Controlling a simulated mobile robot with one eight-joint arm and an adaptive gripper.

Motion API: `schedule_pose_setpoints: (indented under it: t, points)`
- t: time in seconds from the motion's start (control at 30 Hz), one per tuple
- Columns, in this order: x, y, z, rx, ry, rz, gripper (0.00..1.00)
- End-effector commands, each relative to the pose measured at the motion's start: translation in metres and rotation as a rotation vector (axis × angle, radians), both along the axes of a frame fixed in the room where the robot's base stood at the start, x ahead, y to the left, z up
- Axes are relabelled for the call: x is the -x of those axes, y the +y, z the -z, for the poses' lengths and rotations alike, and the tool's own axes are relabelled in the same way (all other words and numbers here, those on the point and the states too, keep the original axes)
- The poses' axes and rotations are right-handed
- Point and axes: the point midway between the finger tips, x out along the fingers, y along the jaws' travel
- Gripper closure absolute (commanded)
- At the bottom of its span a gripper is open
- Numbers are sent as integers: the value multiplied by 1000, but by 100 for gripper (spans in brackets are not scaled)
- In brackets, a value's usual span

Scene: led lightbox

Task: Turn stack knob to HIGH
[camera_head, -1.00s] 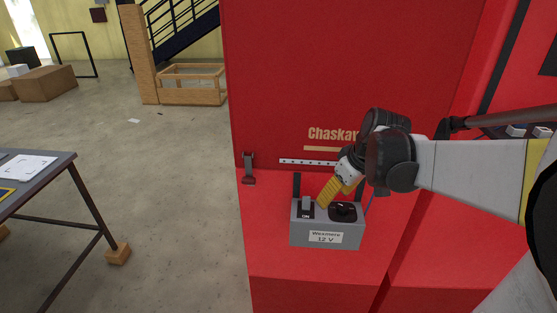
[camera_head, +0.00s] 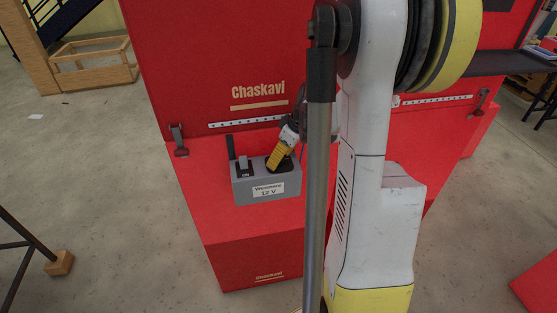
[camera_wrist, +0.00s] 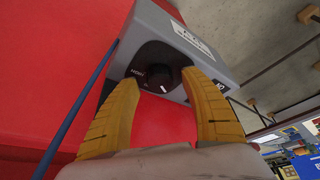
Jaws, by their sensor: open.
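The grey box labelled "Wexmere 12 V" (camera_head: 267,191) sits on the red ledge. Its black round knob (camera_wrist: 163,77) shows in the wrist view on a dark dial plate, with a white pointer mark on its edge. My gripper (camera_wrist: 160,78) is open, with one yellow fingertip on each side of the knob. I cannot tell whether they touch it. In the head view my yellow fingers (camera_head: 278,158) come down at a tilt over the box's right half and hide most of the knob.
A black switch marked "ON" (camera_head: 245,171) is on the left of the box top. A red "Chaskavi" panel (camera_head: 210,60) rises behind. Clear red ledge (camera_head: 198,190) lies left of the box.

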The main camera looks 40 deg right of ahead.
Motion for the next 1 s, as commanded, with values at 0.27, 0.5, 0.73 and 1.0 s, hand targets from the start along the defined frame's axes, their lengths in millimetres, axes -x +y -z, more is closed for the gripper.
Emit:
schedule_pose_setpoints:
  t: [0.27, 0.5, 0.73, 1.0]
  points:
    - [-2, 1, 5, 0, 0, 0, 46]
    - [-2, 1, 5, 0, 0, 0, 94]
    - [-2, 1, 5, 0, 0, 0, 100]
    - [-2, 1, 5, 1, 1, 52, 100]
